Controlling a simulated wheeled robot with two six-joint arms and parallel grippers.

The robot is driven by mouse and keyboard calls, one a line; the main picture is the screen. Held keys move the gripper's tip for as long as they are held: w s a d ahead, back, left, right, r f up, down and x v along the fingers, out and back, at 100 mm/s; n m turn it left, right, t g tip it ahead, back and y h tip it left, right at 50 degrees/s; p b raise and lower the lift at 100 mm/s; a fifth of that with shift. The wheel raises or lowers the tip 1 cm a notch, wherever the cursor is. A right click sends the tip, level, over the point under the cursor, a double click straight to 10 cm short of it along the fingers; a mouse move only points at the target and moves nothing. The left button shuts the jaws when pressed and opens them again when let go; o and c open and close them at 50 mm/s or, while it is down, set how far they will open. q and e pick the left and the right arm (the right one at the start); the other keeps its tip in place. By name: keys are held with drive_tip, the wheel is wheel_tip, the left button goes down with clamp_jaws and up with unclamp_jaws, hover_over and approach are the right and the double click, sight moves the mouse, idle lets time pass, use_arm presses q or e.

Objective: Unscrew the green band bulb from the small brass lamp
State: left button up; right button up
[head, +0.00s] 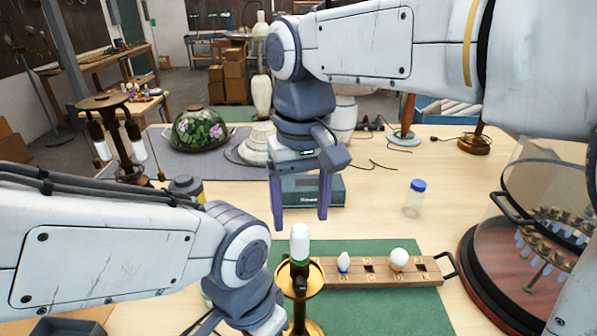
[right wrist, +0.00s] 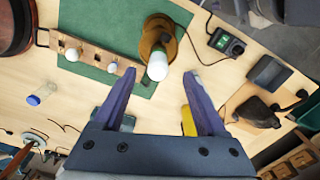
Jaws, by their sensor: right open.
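The small brass lamp (head: 303,308) stands upright near the front of the table. The green band bulb (head: 300,243), white with a green band near its base, sits upright in the lamp's top. My right gripper (head: 301,220) points down above and behind the bulb, open and empty, its two purple fingers apart. In the right wrist view the bulb (right wrist: 157,66) is ahead of the open fingers, roughly between their lines and not touching them. The lamp's brass base (right wrist: 168,30) shows beyond it. My left arm comes in at lower left; its gripper is out of frame.
A wooden bulb rack (head: 431,270) with two white bulbs lies on the green mat (head: 390,313), right of the lamp. A blue-capped jar (head: 414,200) stands behind it. A glass-covered round case (head: 530,225) is at right. A floral glass shade (head: 199,130) is at back left.

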sight(301, 248)
drive_tip(key=shift+w+r, duration=0.3)
drive_tip(key=shift+r, duration=0.15)
wheel_tip(301, 248, down, 10)
drive_tip(key=shift+f+p, duration=0.15)
drive_tip(key=shift+p, duration=0.65)
clamp_jaws()
drive_tip(key=shift+n+p, duration=0.4)
drive_tip(key=shift+n, duration=0.8)
drive_tip(key=n+p, duration=0.1)
drive_tip(key=n, duration=0.3)
drive_tip(key=shift+n, duration=0.7)
